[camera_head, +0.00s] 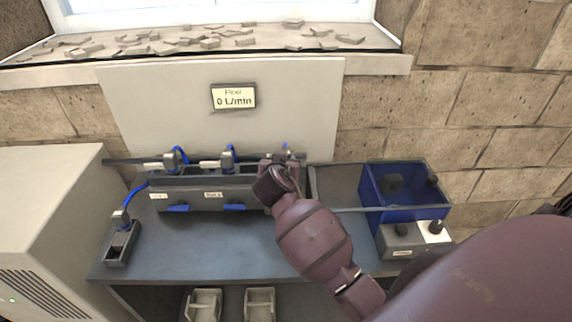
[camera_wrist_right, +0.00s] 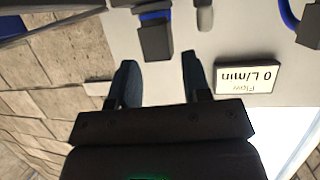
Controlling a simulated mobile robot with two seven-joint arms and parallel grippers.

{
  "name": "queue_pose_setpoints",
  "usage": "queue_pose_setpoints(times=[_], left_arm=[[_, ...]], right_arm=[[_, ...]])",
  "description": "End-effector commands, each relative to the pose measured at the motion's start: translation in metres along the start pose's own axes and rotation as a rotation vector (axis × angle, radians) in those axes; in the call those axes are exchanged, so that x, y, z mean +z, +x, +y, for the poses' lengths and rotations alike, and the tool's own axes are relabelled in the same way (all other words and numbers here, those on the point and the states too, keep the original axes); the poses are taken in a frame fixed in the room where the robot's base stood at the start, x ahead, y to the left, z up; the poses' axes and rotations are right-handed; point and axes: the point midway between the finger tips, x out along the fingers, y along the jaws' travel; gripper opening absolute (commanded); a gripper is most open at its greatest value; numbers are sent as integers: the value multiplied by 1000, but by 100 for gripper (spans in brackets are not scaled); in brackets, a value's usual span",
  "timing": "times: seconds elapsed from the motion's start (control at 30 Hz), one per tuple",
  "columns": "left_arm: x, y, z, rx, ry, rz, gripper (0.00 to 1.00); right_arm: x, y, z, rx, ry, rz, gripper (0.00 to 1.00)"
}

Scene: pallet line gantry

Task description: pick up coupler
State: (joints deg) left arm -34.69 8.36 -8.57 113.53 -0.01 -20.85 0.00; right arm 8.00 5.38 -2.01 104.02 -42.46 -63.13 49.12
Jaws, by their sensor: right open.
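My right gripper (camera_wrist_right: 161,72) is open; its two dark fingers are spread in the right wrist view. A dark block with a blue band (camera_wrist_right: 156,38), possibly a coupler, lies just beyond the fingertips, roughly in line with the gap and apart from them. In the head view my right wrist (camera_head: 278,178) covers the right end of the grey manifold (camera_head: 190,195) and hides this spot. Couplers with blue hoses sit on the manifold at left (camera_head: 171,161) and middle (camera_head: 226,160). Another hosed coupler (camera_head: 121,217) stands in a small dark holder. My left gripper is not in view.
A blue bin (camera_head: 405,212) with dark pieces stands at right, behind a grey box with a knob (camera_head: 400,238). A flow display (camera_head: 233,96) reading 0 L/min hangs on the back panel (camera_head: 160,100). The front of the bench (camera_head: 200,250) is clear.

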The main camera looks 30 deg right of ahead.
Motion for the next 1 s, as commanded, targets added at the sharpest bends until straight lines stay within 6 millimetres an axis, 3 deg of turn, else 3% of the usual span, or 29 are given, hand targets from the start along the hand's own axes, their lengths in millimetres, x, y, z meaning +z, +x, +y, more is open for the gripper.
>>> queue_pose_setpoints(times=[0.23, 0.6, 0.9, 1.0], left_arm=[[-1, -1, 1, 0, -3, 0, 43], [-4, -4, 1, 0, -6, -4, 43], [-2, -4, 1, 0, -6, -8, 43], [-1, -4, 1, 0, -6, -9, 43]], right_arm=[[1, 15, 1, 0, -2, 1, 44], [6, 56, 3, -2, -2, 1, 44], [7, 60, 3, -2, -1, 0, 44], [7, 60, 3, -2, -1, 0, 32]])
